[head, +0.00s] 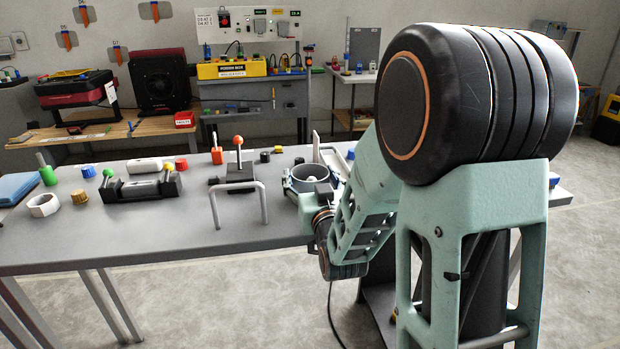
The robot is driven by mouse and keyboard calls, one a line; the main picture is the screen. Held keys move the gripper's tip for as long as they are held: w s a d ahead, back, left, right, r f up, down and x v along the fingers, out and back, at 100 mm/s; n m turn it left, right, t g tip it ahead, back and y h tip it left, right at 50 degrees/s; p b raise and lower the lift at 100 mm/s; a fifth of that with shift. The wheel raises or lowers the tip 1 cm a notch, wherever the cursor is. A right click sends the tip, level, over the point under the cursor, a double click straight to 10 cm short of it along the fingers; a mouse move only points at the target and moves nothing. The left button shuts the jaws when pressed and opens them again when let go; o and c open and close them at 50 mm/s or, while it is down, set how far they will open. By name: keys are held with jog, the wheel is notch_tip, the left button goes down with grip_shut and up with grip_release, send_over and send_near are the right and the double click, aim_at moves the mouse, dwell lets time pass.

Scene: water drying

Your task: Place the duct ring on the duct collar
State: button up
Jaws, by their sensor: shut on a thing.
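A round grey metal ring shape (295,186), which I take to be the duct ring at the duct collar, is at the right part of the table in the head view. A pale rounded piece shows inside it. I cannot tell where the ring ends and the collar begins, or whether the ring is seated. My gripper (323,196) is at the near right side of this ring shape, small and dark, and appears shut on the ring. Its fingertips are mostly hidden by my wrist and forearm.
An upright pale plate (316,147) stands behind the ring shape. The table's front left is clear.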

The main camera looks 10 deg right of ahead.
jog(key=shift+r, duration=0.15)
jog(key=shift+f+b, duration=0.25)
jog(key=shift+b, duration=0.05)
jog(key=o, duration=1.2)
jog(key=shift+r, duration=0.1)
